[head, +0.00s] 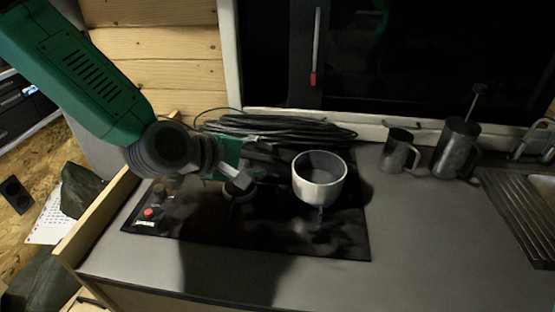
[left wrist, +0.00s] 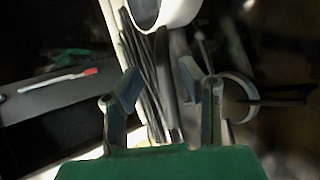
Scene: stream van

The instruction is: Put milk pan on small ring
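The milk pan (head: 320,190), a pale round pot, is over the right part of the dark hob (head: 270,240) in the head view. Its rim shows at the top of the left wrist view (left wrist: 180,14). A dark handle appears to run from it between the spread fingers of my left gripper (left wrist: 160,82). In the head view that gripper (head: 255,168) is just left of the pan. It looks open, with a gap beside the handle. A small ring (head: 238,192) is on the hob below the gripper, partly hidden; a pale ring shows in the left wrist view (left wrist: 240,98). My right gripper is out of view.
A coil of black cable (head: 275,128) lies behind the hob. A metal mug (head: 398,152) and a metal press pot (head: 456,150) stand to the right, before a grooved drainer (head: 520,205). The grey counter (head: 425,240) at front right is clear. A red knob (head: 148,212) is at the hob's left.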

